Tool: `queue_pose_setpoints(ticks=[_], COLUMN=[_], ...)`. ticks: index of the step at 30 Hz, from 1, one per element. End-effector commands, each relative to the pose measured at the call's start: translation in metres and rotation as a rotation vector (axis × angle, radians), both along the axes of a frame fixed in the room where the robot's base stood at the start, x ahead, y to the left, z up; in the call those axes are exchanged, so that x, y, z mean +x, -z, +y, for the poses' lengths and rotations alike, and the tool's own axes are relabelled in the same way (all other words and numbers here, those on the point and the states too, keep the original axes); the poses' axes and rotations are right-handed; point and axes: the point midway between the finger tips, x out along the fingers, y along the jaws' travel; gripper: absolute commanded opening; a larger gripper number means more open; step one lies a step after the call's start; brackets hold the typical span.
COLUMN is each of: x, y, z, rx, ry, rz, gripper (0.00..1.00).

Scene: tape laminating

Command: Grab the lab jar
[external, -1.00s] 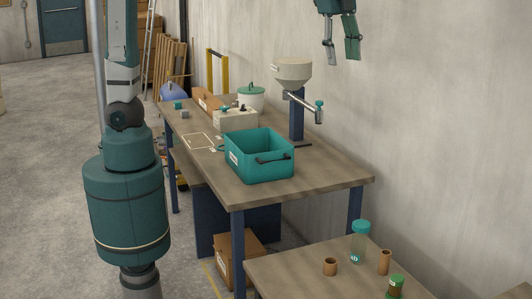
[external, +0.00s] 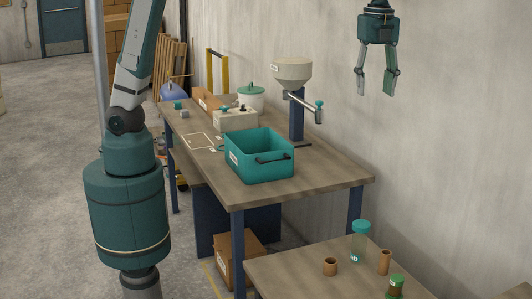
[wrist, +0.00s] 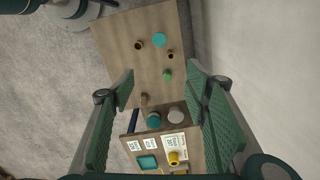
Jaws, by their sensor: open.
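A clear jar with a teal lid and a small white label, which looks like the lab jar (external: 359,245), stands upright on the near table (external: 290,268). Its round teal lid shows from above in the wrist view (wrist: 158,40), near the top centre. My gripper (external: 375,88) is open and empty, high above the near table and well above the jar. In the wrist view my gripper (wrist: 158,92) has its two fingers spread wide, pointing down over the tables, with nothing between them.
Two brown cups (external: 330,267) (external: 384,262) stand on either side of the jar. A smaller green-lidded jar (external: 396,285) is close in front. The far bench holds a teal bin (external: 262,168) and a funnel on a stand (external: 296,118). The wall is to the right.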

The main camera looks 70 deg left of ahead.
Motion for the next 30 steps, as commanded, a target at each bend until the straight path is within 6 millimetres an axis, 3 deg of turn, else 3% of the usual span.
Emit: queue_pose_setpoints(ticks=[5, 11, 30], x=[0.0, 0.0, 0.0], y=[0.035, 0.094, 0.33], z=[0.0, 0.0, 0.0], rx=[0.0, 0.0, 0.0], ry=[0.0, -0.001, -0.001], rz=[0.0, 0.0, 0.0], gripper=[0.46, 0.46, 0.46])
